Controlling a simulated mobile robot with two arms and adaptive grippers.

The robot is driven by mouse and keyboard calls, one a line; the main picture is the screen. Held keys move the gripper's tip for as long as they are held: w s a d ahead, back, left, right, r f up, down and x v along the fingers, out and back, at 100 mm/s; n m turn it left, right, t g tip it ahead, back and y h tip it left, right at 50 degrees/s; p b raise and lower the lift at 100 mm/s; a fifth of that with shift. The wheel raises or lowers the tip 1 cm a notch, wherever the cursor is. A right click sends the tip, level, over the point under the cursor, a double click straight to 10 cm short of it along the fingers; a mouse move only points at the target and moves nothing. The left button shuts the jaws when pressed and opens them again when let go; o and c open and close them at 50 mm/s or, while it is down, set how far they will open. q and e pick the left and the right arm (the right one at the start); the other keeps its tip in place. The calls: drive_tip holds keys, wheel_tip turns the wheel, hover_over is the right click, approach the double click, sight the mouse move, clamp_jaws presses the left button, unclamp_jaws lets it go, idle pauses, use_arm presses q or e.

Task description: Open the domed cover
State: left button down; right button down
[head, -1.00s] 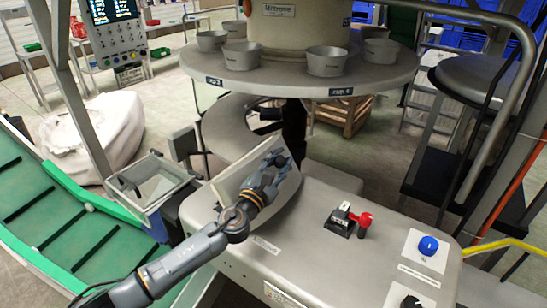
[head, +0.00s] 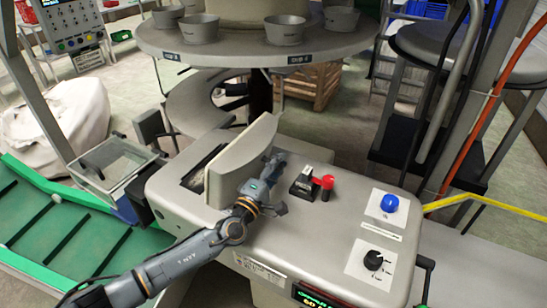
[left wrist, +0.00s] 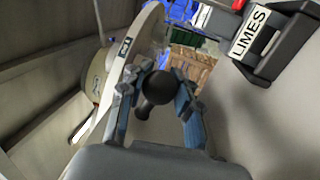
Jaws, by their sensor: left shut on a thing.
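The grey cover (head: 247,150) stands raised on the machine's top. A dark opening (head: 200,170) shows to its left. My left gripper (head: 273,166) is at the cover's right face, with its arm reaching in from the lower left. In the left wrist view its blue-grey fingers (left wrist: 160,100) are closed around a round black knob (left wrist: 158,87). The knob is hidden in the head view, and its join to the cover cannot be made out. My right gripper is not in view.
A red-handled switch (head: 312,183) stands just right of the gripper. A blue button (head: 389,203) and black dial (head: 373,260) lie farther right. The round table with metal cups (head: 284,30) overhangs behind. A clear bin (head: 112,160) and green conveyor (head: 60,230) are left.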

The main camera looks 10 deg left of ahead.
use_arm(q)
drive_tip(key=shift+d+f+m, duration=0.1)
drive_tip(key=shift+f+m, duration=0.2)
drive_tip(key=shift+f, duration=0.25)
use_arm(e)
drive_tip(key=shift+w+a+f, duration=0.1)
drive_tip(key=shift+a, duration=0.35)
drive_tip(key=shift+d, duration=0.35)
use_arm(q)
drive_tip(key=c, duration=1.1)
unclamp_jaws()
drive_tip(key=shift+s, duration=0.1)
drive_tip(key=shift+o, duration=0.7)
drive_tip(key=shift+s+r, duration=0.1)
drive_tip(key=shift+r, duration=0.05)
drive_tip(key=shift+a, duration=0.2)
drive_tip(key=shift+d, duration=0.1)
